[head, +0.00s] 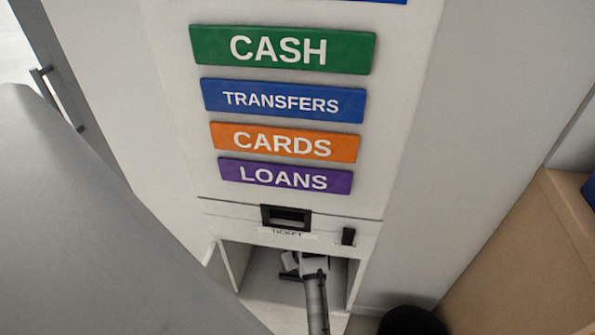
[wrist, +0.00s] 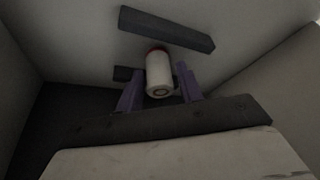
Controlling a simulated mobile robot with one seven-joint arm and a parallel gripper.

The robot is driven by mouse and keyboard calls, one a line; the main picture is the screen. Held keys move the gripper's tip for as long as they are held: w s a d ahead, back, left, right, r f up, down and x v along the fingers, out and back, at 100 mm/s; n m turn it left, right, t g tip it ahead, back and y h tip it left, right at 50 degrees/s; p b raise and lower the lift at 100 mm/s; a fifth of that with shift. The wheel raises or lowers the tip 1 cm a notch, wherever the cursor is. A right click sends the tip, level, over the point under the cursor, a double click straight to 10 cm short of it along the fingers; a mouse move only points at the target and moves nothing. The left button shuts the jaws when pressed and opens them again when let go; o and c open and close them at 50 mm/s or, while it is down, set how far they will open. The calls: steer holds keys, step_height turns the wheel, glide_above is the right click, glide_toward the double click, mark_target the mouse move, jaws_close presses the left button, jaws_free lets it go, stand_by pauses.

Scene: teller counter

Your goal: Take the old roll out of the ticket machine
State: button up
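The ticket machine (head: 300,108) is a tall white cabinet with an open compartment low on its front, below the ticket slot (head: 287,218). My arm reaches into that compartment in the head view, where the gripper's fingers cannot be made out. In the wrist view, a small pale roll (wrist: 159,82) with a red edge at its far end sits between the two purple fingers of my gripper (wrist: 160,70). The fingers stand apart, one on each side of the roll, with narrow gaps seeming to show. The roll's far end is hidden.
The compartment's side wall (wrist: 268,85) stands close on the right in the wrist view. A dark bar (wrist: 168,29) crosses beyond the roll.

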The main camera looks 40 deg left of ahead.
steer(key=c, duration=0.7)
steer(key=shift+c, duration=0.2)
